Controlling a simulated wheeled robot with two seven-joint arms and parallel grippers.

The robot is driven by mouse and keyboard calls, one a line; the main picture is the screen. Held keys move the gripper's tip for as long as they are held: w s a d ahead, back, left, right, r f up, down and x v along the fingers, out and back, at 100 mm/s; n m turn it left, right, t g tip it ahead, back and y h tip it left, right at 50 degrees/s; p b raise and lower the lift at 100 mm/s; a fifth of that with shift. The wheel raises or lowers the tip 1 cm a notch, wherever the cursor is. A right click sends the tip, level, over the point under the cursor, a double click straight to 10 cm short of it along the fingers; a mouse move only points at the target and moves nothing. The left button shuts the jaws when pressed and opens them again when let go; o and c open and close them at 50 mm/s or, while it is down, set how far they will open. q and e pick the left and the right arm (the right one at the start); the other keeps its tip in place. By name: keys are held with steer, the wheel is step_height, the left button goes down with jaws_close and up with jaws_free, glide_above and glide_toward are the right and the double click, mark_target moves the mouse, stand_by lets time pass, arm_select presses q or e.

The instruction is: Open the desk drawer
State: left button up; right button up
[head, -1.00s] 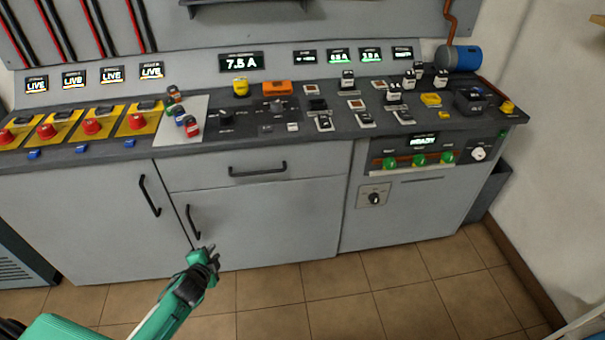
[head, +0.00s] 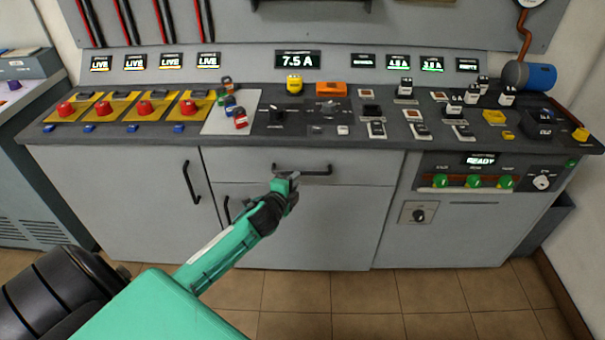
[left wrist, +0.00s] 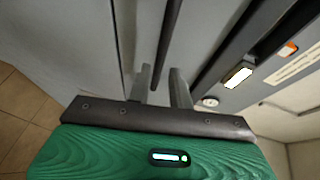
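The desk drawer (head: 365,170) is a grey front panel below the worktop, flush with the desk face. Its black bar handle (head: 312,172) runs level across it. My left gripper (head: 287,178) is at the left part of this handle. In the left wrist view the dark handle bar (left wrist: 171,40) runs in toward the gap between the two fingers (left wrist: 163,85). The fingers stand apart with the bar's near end between or just beyond them; I cannot tell whether they touch it. My right gripper is not in view.
Cabinet doors with black vertical handles (head: 191,183) are left of and below the drawer. The worktop (head: 350,132) above carries switches, red buttons and small coloured items. A panel with green knobs (head: 474,181) is at right. The tiled floor (head: 400,300) is clear.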

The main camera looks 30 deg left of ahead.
mark_target(302, 172)
arm_select(q)
steer(key=shift+x, duration=2.95)
steer(key=shift+c, duration=0.4)
jaws_close()
